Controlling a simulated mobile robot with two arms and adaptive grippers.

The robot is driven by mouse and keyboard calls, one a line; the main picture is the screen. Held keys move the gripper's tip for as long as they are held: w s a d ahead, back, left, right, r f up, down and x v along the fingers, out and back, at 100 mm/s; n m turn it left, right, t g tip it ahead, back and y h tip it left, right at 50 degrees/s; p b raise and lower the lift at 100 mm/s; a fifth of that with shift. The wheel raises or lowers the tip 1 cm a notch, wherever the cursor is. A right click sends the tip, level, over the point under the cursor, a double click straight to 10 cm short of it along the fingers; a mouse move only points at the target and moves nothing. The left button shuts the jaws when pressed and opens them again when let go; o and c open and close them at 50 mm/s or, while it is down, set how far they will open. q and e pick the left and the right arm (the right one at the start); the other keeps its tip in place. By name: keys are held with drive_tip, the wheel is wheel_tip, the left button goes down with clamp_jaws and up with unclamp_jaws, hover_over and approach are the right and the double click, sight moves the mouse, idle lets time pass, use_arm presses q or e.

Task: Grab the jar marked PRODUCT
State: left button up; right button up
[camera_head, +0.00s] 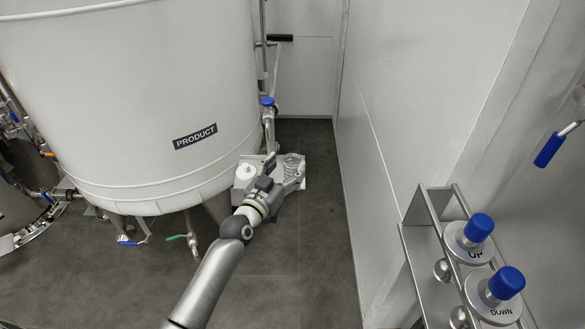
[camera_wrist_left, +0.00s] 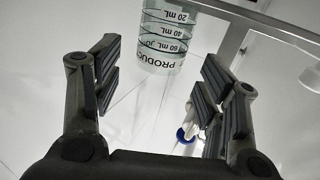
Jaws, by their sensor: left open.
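The clear jar marked PRODUCT (camera_wrist_left: 168,38) shows upside down at the top of the left wrist view, with 20, 40 and 60 mL lines. In the head view the glassy jar (camera_head: 293,163) is small, beside the foot of the tank, partly hidden by my gripper. My left gripper (camera_head: 277,178) is just short of it. In the left wrist view its two fingers (camera_wrist_left: 163,72) are spread wide. The jar lies ahead of the gap between them, and nothing is held. My right gripper is not in view.
A big white tank labelled PRODUCT (camera_head: 140,95) stands at the left. A white fitting (camera_head: 247,172) sits beside my gripper. A panel wall (camera_head: 400,120) is at the right, with a rack (camera_head: 418,240) of blue-capped UP and DOWN parts. Bare dark floor (camera_head: 310,250) lies between.

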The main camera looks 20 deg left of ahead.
sight(289, 164)
use_arm(q)
drive_tip(key=shift+w+d+f, duration=0.1)
drive_tip(key=shift+w+d, duration=0.1)
drive_tip(key=shift+w, duration=0.95)
drive_tip(key=shift+w+d+f, duration=0.1)
drive_tip(key=shift+w+d, duration=0.1)
drive_tip(key=shift+w, duration=0.9)
drive_tip(key=shift+r, duration=0.1)
drive_tip(key=c, duration=1.2)
